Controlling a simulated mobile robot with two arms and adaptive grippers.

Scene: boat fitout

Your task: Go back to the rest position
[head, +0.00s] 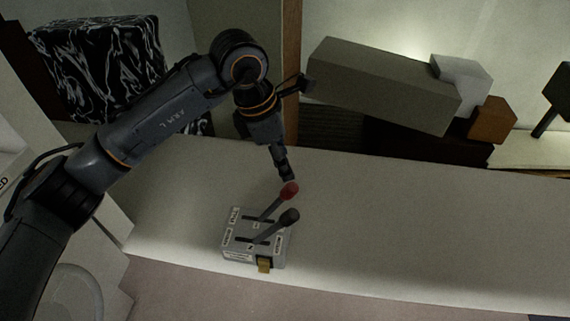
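My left arm comes in from the left and bends over the pale counter (400,220). My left gripper (288,176) points down, its tip close to the red knob (289,190) of a lever. I cannot tell whether it touches the knob or whether its fingers are open or shut. The grey control box (257,238) stands on the counter below it, with a second lever with a black knob (289,216) and a small yellow-brown part (264,264) on its front. My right gripper is not in view.
A long grey-brown box (380,85), a pale block (462,78) and an orange-brown block (491,120) lie beyond the counter. A black-and-white marbled panel (100,65) stands behind my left arm. The counter right of the control box is clear.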

